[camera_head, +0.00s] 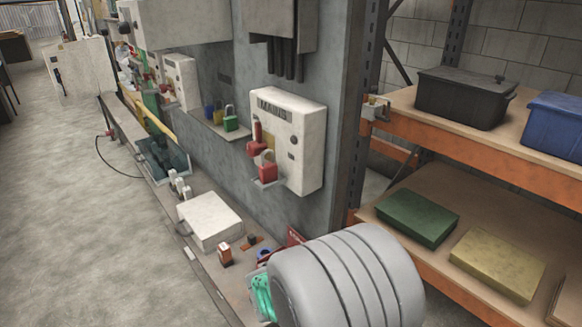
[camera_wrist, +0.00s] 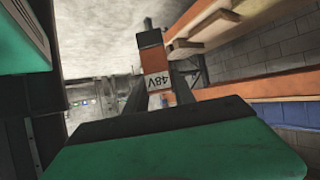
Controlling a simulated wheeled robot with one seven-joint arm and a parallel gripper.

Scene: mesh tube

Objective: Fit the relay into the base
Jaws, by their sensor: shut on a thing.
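In the wrist view, a block-shaped relay (camera_wrist: 154,61), orange and white with a "48V" label, stands out beyond the green and black body at the bottom of the picture. My gripper (camera_wrist: 155,88) is shut on this relay, with the label facing the camera. The contact between the fingers and the relay is partly hidden. In the head view, a small orange and white block (camera_head: 225,254) stands on the bench. Beside it lies a small dark and orange piece (camera_head: 251,241); I cannot tell whether it is the base.
A white box (camera_head: 210,221) sits on the bench. A wall panel (camera_head: 302,130) carries red padlocks. Orange shelving (camera_head: 440,130) stands at the right, with bins and flat boxes. My thick grey arm covers the lower middle. Open floor (camera_head: 70,220) lies at the left.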

